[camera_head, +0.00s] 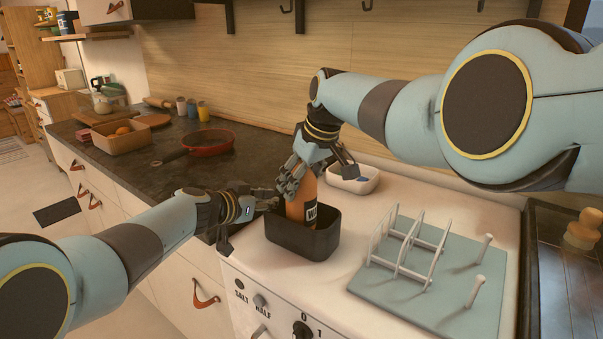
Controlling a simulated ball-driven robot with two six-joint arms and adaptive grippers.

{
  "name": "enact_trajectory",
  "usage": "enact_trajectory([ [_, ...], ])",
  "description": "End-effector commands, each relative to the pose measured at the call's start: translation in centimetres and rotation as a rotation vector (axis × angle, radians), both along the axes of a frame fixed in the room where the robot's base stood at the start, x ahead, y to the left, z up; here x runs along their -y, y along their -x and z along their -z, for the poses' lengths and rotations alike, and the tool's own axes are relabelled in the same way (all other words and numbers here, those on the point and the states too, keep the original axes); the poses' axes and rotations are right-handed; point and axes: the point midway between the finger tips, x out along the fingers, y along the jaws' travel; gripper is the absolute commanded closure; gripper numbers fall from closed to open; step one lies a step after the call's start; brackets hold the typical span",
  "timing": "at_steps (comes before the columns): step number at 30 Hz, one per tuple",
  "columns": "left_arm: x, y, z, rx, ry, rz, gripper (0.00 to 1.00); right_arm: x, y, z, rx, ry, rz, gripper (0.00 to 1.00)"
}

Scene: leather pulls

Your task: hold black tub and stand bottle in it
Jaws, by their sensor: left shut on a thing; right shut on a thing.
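A black tub (303,238) stands on the white appliance top near its front left edge. An orange-brown bottle (300,207) with a black label stands upright within the tub's rim; its base is hidden by the tub's wall. My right gripper (293,183) comes down from above and is shut on the upper part of the bottle, hiding its neck. My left gripper (270,197) reaches in from the left and is shut on the tub's left rim; its fingertips are partly hidden.
A pale blue drying rack (400,295) with white prongs lies right of the tub. A small white dish (352,180) sits behind it. On the dark counter (120,178) are a red pan (208,143) and a box (118,138). Some white top is clear between tub and rack.

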Motion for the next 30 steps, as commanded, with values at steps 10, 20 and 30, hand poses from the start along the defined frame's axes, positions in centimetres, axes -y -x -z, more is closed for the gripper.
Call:
enact_trajectory([
  [10,0.01,0.02,0.02,0.000,0.000,0.000,1.00,0.04,-0.03,0.50,0.001,0.000,0.000,0.71],
  [20,0.01,0.02,0.02,0.000,0.000,0.000,1.00,0.04,-0.01,0.51,0.001,0.000,0.000,0.14],
  [30,0.01,0.02,0.02,0.000,0.000,0.000,1.00,0.03,0.02,0.52,0.001,0.001,0.000,0.08],
])
